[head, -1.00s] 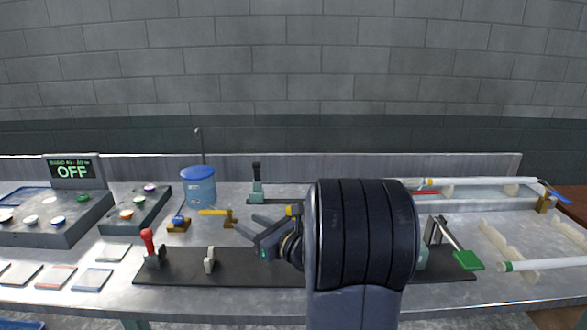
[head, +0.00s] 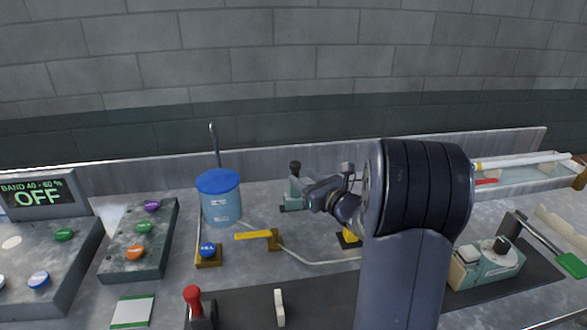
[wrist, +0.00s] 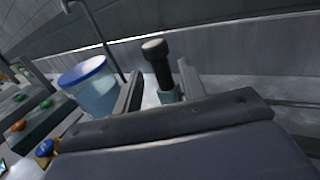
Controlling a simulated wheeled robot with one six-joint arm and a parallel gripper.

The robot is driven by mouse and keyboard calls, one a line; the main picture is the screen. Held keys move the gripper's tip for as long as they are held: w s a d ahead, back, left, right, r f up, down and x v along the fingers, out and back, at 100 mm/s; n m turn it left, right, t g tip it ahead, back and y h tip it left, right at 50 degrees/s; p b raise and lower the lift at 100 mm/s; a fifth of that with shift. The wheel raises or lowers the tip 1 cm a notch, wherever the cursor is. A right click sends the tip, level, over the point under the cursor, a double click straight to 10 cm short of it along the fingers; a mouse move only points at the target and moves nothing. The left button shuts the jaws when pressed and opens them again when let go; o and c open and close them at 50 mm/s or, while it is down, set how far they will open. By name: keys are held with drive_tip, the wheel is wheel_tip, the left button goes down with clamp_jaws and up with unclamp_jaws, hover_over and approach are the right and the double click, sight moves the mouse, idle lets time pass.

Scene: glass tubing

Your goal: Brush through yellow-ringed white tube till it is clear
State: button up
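The white tube (head: 530,159) with a yellow ring near its left end lies at the far right of the head view, over a shallow trough. My gripper (head: 318,192) is beside a black-handled upright piece (head: 295,170) in a green holder at the back of the bench. In the wrist view my gripper (wrist: 160,82) has its two fingers apart, and the black handle (wrist: 157,60) shows in the gap, seemingly just beyond the tips. I cannot tell contact. No brush bristles can be made out. My arm hides part of the bench behind it.
A blue-lidded container (head: 220,200) with a thin upright rod behind it stands left of my gripper. A yellow lever (head: 255,236) and a blue button (head: 207,250) are in front. A green device (head: 485,265) sits right. The display (head: 40,193) reads OFF.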

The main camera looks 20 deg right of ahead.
sight(298, 173)
drive_tip(key=shift+p+x, duration=0.35)
drive_tip(key=shift+x, duration=1.8)
drive_tip(key=shift+r, duration=0.1)
clamp_jaws()
